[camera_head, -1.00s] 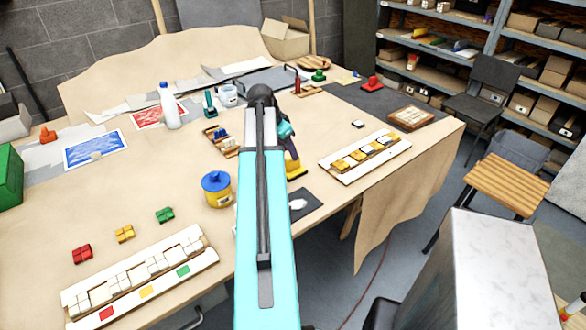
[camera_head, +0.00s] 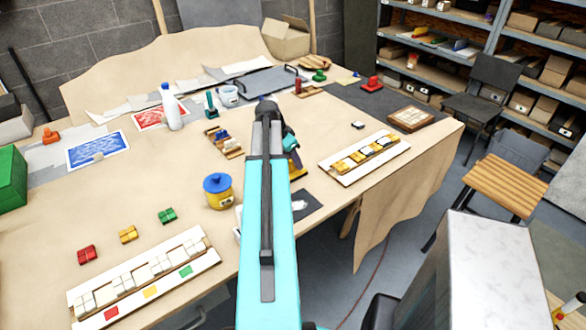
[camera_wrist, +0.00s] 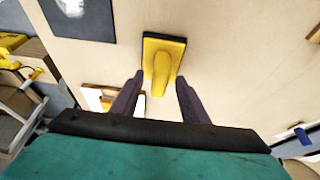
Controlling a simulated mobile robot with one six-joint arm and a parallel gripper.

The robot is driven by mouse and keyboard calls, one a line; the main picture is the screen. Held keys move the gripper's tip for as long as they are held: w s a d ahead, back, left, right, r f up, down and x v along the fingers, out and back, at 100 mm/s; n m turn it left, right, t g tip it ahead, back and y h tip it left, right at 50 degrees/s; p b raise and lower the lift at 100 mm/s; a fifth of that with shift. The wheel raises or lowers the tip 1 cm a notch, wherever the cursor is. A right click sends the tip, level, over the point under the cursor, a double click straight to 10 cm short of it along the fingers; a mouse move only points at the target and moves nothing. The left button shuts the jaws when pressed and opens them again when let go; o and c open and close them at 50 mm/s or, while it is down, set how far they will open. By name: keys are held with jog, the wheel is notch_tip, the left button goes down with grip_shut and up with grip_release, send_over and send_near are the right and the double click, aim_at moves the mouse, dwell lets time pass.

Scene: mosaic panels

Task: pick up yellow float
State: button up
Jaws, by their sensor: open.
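The yellow float (camera_wrist: 162,62) has a yellow handle on top and a dark edge along its far end. It lies flat on the tan tabletop in the wrist view. My gripper (camera_wrist: 160,79) is open, its two dark fingers on either side of the handle's near end, above the float. I cannot tell how high the tips are. In the head view a small yellow part of the float (camera_head: 299,173) shows beside the gripper fingers, and my arm hides much of that area.
A white tray with yellow blocks (camera_head: 361,153) stands to the right. A dark square sheet with a white heap (camera_head: 304,205) lies near the table's front edge. Bare tabletop surrounds the float.

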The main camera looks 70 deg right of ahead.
jog(key=shift+f, duration=0.25)
dwell(0.4)
grip_shut()
